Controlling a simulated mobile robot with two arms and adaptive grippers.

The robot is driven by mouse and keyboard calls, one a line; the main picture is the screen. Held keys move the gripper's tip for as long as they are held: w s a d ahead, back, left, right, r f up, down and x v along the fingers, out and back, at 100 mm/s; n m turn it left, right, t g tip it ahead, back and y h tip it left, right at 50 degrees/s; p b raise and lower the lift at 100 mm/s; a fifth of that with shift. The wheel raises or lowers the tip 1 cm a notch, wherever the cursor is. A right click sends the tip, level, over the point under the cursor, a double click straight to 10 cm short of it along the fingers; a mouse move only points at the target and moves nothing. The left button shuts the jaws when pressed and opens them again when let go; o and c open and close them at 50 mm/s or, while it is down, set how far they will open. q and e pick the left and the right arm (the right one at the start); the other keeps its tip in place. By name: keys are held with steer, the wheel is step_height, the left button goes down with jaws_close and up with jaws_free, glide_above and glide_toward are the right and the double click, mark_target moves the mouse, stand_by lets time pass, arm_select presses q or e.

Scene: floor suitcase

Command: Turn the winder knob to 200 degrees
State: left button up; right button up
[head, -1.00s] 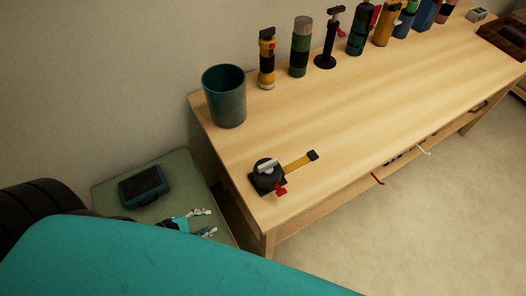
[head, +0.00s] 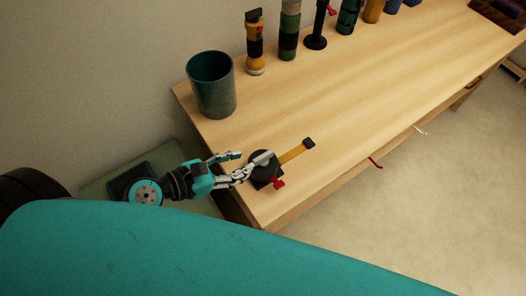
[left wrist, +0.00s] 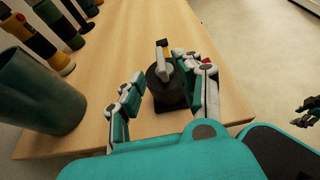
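The winder (head: 259,175) is a black round body on a dark square base near the table's front left corner. A grey bar-shaped knob (head: 264,157) sits on top, a yellow strip runs to the upper right, and a red tab shows at the front. My left gripper (head: 250,157) is at the winder's left side. In the left wrist view, its fingers (left wrist: 172,78) are spread, with the winder (left wrist: 168,95) and its upright grey knob (left wrist: 163,66) ahead between them. I cannot tell whether they touch. Part of my right gripper (left wrist: 308,110) shows at the right edge.
A dark green cup (head: 212,88) stands at the table's left end. A yellow and black flashlight (head: 255,45), a green cylinder (head: 289,33) and other upright items line the back. The wooden table (head: 350,110) is clear in the middle. A low green stand (head: 95,190) is left.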

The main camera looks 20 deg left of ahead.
mark_target(263, 155)
arm_select(q)
steer(key=x, duration=0.8)
steer(key=shift+c, duration=0.3)
jaws_close()
